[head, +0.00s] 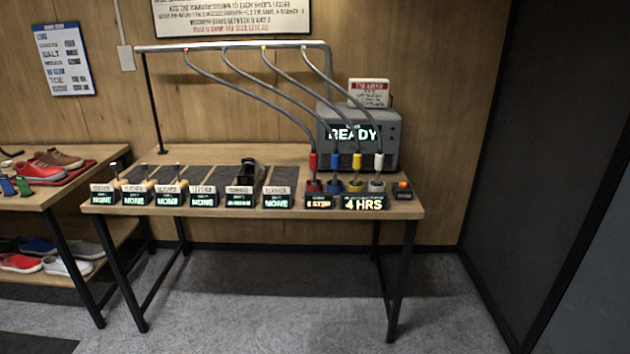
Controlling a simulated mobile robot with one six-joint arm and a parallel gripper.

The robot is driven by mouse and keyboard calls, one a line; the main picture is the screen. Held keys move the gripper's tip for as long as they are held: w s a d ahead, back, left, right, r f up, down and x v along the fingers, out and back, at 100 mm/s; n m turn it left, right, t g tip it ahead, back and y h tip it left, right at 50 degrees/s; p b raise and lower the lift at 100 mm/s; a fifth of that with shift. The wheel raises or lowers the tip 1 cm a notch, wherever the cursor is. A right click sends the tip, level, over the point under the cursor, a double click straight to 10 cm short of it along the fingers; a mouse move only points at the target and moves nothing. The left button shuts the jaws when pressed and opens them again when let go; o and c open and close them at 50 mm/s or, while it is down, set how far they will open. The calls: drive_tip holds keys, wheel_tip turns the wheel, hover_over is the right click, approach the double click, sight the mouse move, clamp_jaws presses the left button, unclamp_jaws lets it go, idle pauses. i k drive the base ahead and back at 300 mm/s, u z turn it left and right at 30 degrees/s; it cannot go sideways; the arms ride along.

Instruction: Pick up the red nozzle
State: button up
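The red nozzle (314,161) stands upright in its holder near the front right of the wooden table (340,208). A grey hose runs from its top up to the metal rail. To its right stand a blue nozzle (334,161), a yellow nozzle (356,162) and a white nozzle (379,162) in a row, close together. My gripper does not show in the head view.
A grey machine (385,128) reading "READY" stands behind the nozzles. The hoses hang from an overhead rail (230,46). Label displays line the table's front edge, with a dark shoe (247,174) behind one. Open grey floor (270,300) lies in front.

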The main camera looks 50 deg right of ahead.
sight(314, 156)
drive_tip(key=u, duration=0.05)
drive_tip(key=i, duration=1)
drive_tip(key=z, duration=0.05)
